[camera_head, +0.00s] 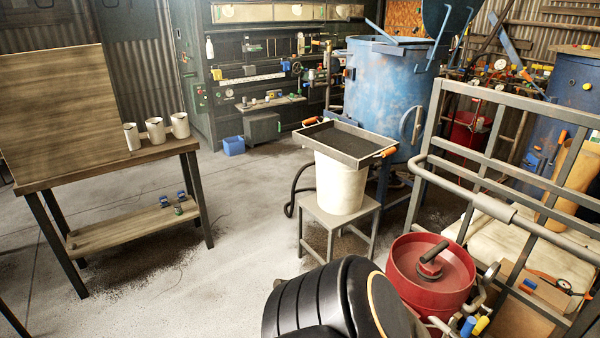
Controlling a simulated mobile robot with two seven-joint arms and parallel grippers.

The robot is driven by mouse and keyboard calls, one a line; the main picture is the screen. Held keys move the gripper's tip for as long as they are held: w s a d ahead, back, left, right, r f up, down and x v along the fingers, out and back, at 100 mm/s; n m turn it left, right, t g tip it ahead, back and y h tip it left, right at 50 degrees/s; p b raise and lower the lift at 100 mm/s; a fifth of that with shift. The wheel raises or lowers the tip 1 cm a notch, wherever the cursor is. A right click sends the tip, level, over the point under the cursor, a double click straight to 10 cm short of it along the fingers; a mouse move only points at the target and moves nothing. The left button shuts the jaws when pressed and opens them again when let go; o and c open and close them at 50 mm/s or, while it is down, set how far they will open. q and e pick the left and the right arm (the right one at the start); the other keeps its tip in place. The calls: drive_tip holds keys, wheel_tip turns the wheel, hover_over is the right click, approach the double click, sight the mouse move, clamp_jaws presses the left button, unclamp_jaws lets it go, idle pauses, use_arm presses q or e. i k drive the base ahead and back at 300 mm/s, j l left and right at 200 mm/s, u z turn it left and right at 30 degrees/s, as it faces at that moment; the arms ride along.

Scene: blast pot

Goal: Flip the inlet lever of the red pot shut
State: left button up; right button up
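The red pot (408,291) stands at the lower right, with a recessed red top and a dark handle (434,253) on its central fitting. Grey pipework (487,285) runs down its right side. A blue lever grip (468,326) and a yellow lever grip (481,325) show low beside the pot at the bottom edge. I cannot tell which one is the inlet lever, nor its exact position; the lower pot and fittings are cut off by the frame. Neither of my grippers is in view.
A large black ribbed body (320,305) covers the floor left of the pot. A grey metal rail frame (448,180) stands close on its right. Behind are a stool (340,215) with a white bucket (340,185) and tray. Open floor lies to the left.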

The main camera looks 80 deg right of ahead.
sight(484, 320)
drive_tip(key=z, duration=4.05)
drive_tip(key=l+u, duration=0.15)
drive_tip(key=l, duration=1.25)
drive_tip(key=i+l+u, duration=0.1)
drive_tip(key=i+l, duration=0.65)
drive_tip(key=l, duration=0.15)
